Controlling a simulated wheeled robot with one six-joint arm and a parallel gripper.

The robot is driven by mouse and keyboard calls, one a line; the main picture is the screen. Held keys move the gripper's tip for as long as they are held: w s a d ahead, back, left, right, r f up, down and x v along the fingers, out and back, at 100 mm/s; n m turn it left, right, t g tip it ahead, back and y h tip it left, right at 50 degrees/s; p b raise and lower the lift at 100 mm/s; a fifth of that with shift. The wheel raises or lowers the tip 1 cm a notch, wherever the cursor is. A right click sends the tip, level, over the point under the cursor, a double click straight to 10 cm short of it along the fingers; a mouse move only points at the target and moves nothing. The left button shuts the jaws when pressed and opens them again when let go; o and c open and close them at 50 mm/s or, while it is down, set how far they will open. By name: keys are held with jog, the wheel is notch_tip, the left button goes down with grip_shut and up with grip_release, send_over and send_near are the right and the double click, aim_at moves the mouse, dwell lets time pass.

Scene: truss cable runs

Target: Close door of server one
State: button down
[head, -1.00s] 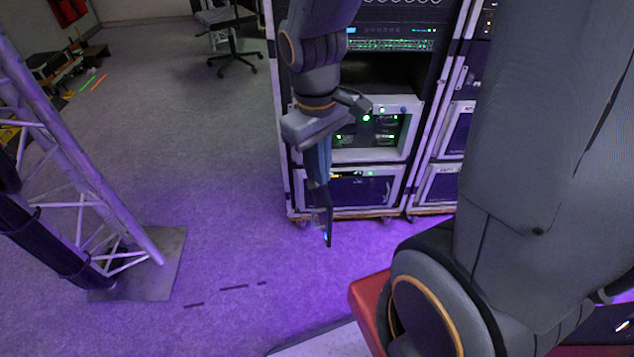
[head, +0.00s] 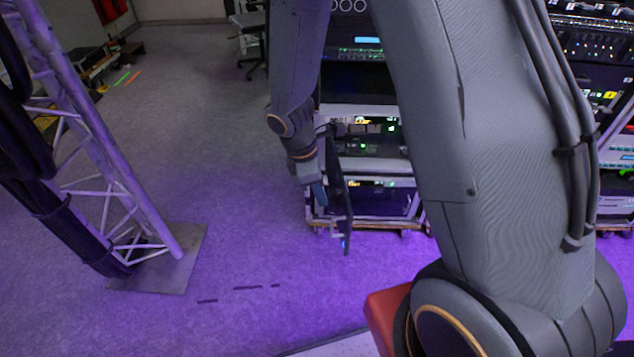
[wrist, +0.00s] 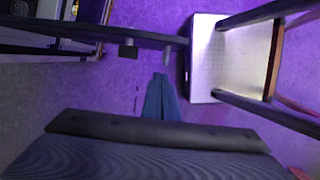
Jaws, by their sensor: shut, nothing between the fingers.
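The server door (head: 340,190) is a thin dark panel standing open, seen nearly edge-on at the left front of the rack in the head view. In the wrist view the door (wrist: 100,33) is a dark bar across the upper left, with a small dark handle or latch (wrist: 128,49). My gripper (head: 320,195) is shut and empty, on the left side of the door. In the wrist view its closed blue-grey fingertips (wrist: 160,82) lie just below the door's edge; contact is unclear. The server fronts (head: 375,147) with green lights are partly hidden by my arm.
A truss tower (head: 120,190) with dark cables stands at left on a flat base plate (head: 165,270). More rack equipment (head: 615,100) stands at right. Open floor (head: 225,200) lies between truss and rack. A pale platform (wrist: 208,60) shows in the wrist view.

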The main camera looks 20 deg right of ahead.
jog(key=shift+s+d+f, duration=0.1)
jog(key=shift+d+f, duration=0.3)
jog(key=shift+d, duration=0.35)
jog(key=shift+s+d+f, duration=0.15)
jog(key=shift+d+f, duration=0.25)
jog(key=shift+d, duration=0.4)
jog(key=shift+s+d+f, duration=0.1)
jog(key=shift+d+f, duration=0.3)
jog(key=shift+d, duration=0.35)
